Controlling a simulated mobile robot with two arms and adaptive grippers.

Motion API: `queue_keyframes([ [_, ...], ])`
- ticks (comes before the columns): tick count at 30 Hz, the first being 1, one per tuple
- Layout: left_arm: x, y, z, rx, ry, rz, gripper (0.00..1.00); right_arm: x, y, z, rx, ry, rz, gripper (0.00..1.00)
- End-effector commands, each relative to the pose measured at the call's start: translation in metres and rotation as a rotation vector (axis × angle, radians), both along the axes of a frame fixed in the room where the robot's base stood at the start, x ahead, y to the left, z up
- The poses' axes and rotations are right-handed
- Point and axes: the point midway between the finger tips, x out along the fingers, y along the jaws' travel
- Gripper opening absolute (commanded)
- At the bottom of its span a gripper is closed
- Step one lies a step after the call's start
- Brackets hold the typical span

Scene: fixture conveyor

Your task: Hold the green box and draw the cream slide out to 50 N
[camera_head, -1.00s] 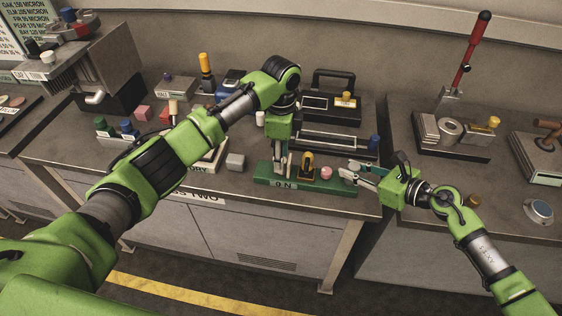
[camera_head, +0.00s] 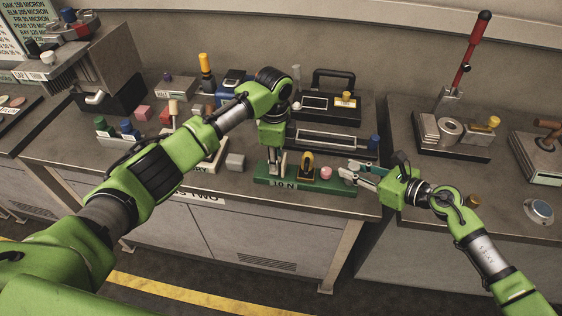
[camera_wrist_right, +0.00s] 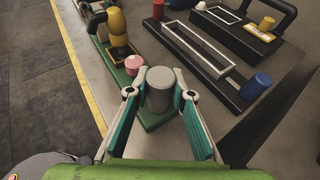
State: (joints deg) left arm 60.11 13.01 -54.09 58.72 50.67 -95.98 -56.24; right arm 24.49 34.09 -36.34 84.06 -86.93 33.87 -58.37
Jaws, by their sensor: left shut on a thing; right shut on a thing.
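The low green box (camera_head: 325,186) lies near the table's front edge, with a front label reading 10 N. A black and yellow upright part and a pink knob (camera_head: 325,172) stand on it. My left gripper (camera_head: 277,170) points down at its left end, shut on a part its fingers hide. My right gripper (camera_head: 349,173) comes from the right at the other end. In the right wrist view its fingers (camera_wrist_right: 159,92) are shut around a grey cylinder (camera_wrist_right: 159,86) above a green surface (camera_wrist_right: 150,122).
Behind the box lies a long black frame (camera_head: 330,139) with a blue knob (camera_head: 374,142) at its right. A grey block (camera_head: 235,161) sits to the left. A gap separates this table from the right one, which carries a red-handled lever (camera_head: 470,55).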

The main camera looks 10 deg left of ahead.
Motion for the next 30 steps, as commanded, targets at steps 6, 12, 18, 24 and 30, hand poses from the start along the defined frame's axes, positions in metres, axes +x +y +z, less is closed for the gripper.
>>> queue_keyframes([
  [6, 0.001, 0.038, 0.0, 0.003, -0.001, 0.006, 0.0, -0.001, -0.002, -0.004, -0.005, 0.005, -0.003, 0.0],
  [12, 0.001, 0.04, 0.001, 0.003, -0.001, 0.004, 0.0, -0.001, -0.002, -0.004, -0.006, 0.004, -0.002, 0.0],
  [18, 0.001, 0.04, 0.001, 0.004, -0.001, 0.004, 0.37, -0.001, -0.002, -0.004, -0.006, 0.005, -0.002, 0.0],
  [24, 0.001, 0.039, 0.0, 0.003, -0.001, 0.003, 0.37, -0.001, -0.002, -0.004, -0.006, 0.004, -0.002, 0.0],
  [30, 0.001, 0.039, 0.005, 0.002, -0.002, 0.003, 0.37, -0.001, -0.002, -0.004, -0.005, 0.005, -0.001, 0.0],
])
